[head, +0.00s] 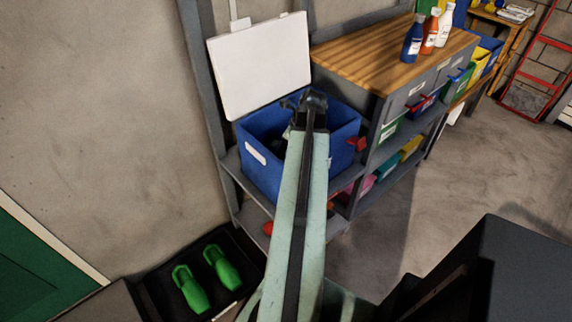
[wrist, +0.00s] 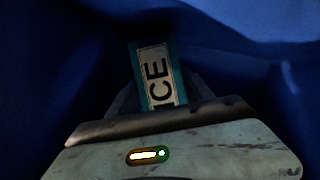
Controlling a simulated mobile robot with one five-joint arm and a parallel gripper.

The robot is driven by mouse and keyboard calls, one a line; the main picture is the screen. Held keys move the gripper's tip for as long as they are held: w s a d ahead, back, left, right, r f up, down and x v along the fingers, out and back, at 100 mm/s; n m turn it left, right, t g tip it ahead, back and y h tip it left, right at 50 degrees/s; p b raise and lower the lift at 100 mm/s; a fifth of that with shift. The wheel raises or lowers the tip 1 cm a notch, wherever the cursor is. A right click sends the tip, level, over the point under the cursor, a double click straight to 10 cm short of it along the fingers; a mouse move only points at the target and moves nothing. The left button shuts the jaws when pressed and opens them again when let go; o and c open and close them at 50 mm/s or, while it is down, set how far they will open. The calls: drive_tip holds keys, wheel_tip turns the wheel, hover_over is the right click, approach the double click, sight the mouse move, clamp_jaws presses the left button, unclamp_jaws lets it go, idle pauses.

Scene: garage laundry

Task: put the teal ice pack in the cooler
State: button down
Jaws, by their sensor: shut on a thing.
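The cooler (head: 262,160) is a blue box on a grey shelf, with its white lid (head: 262,65) raised open behind it. My gripper (head: 313,100) is over the cooler's open top in the head view, and my arm hides part of the box. In the wrist view, my gripper is shut on the teal ice pack (wrist: 157,75), which has a pale label reading "ICE". Dark blue walls surround the ice pack in that view. The ice pack is hidden in the head view. I cannot tell whether it touches the cooler's floor.
A wooden-topped bench (head: 385,60) with several bottles (head: 430,32) stands right of the cooler, with coloured bins below. A black tray (head: 160,290) with green shoes (head: 222,267) lies at lower left. The concrete floor (head: 440,190) at right is clear.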

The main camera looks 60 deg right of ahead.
drive_tip(key=shift+f+b, duration=2.35)
drive_tip(key=shift+f, duration=0.3)
drive_tip(key=shift+c, duration=2)
unclamp_jaws()
drive_tip(key=shift+r, duration=0.2)
drive_tip(key=shift+r+p, duration=0.35)
drive_tip(key=shift+p, duration=0.2)
drive_tip(key=p+v, duration=1.1)
drive_tip(key=v, duration=0.1)
drive_tip(key=shift+f, duration=0.1)
